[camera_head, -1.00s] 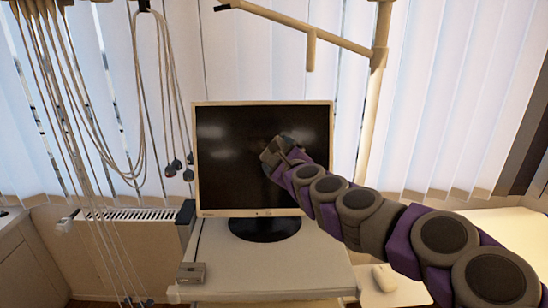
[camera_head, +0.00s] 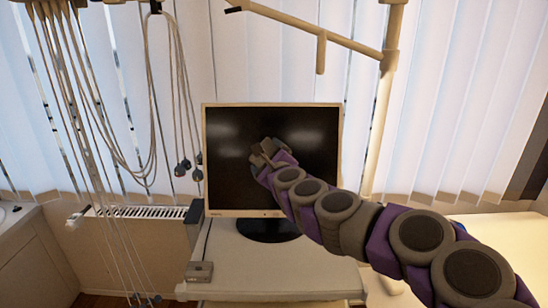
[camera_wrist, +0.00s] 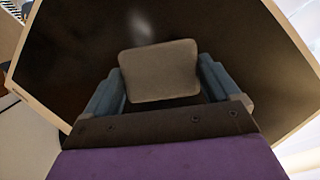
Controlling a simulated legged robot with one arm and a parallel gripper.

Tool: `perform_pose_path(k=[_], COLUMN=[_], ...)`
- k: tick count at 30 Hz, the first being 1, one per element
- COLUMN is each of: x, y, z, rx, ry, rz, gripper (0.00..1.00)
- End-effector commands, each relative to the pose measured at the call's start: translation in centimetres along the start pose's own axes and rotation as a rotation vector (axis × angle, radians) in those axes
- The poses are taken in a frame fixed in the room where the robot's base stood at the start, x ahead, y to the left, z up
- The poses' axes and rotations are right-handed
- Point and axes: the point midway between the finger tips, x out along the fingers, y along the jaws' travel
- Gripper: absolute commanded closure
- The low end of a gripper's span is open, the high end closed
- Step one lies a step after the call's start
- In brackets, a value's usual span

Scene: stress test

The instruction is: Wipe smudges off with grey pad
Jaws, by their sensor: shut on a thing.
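The monitor (camera_head: 235,180) has a dark screen in a beige frame and stands upright on a cart. My gripper (camera_head: 266,155) is in front of the middle of its screen. In the wrist view, my gripper (camera_wrist: 160,85) is shut on the grey pad (camera_wrist: 160,70), with a finger on each side of it. The pad faces the screen; I cannot tell whether it touches. A pale, blurry smudge (camera_wrist: 142,25) shows on the screen beyond the pad.
The cart top (camera_head: 225,265) carries a small grey box (camera_head: 199,271). Cables (camera_head: 75,130) hang at the left, and a jointed beige pole (camera_head: 380,120) stands behind at the right. A radiator (camera_head: 140,212) and blinds are at the back.

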Motion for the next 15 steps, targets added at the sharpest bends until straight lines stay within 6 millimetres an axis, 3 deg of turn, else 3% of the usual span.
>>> perform_pose_path(k=[15], x=[0.8], y=[1.8], z=[2.0], rx=[0.0], ry=[-0.001], rz=[0.002], gripper=[0.35])
